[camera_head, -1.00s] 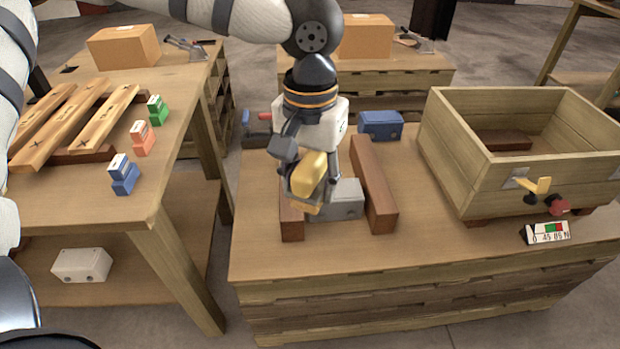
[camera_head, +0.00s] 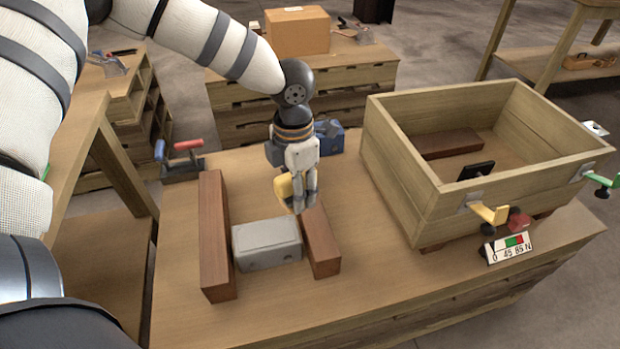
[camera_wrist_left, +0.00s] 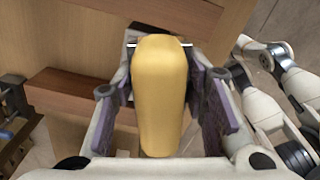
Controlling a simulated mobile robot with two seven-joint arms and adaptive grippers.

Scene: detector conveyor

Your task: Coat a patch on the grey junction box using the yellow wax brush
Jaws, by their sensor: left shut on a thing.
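The grey junction box (camera_head: 267,243) lies on the table between two brown wooden blocks. My left gripper (camera_head: 299,200) is shut on the yellow wax brush (camera_head: 285,187) above the box's back right corner, by the right block. In the left wrist view the brush's yellow body (camera_wrist_left: 159,95) fills the space between the fingers. The brush's working end is hidden in the head view, so I cannot tell whether it touches the box. My right gripper is not identifiable in the head view; a white arm shows at the right of the left wrist view.
The left brown block (camera_head: 214,235) and right brown block (camera_head: 320,243) flank the box. A blue box (camera_head: 329,137) stands behind. A large wooden crate (camera_head: 400,189) with clamps stands right, a gauge card (camera_head: 508,247) before it. The table front is clear.

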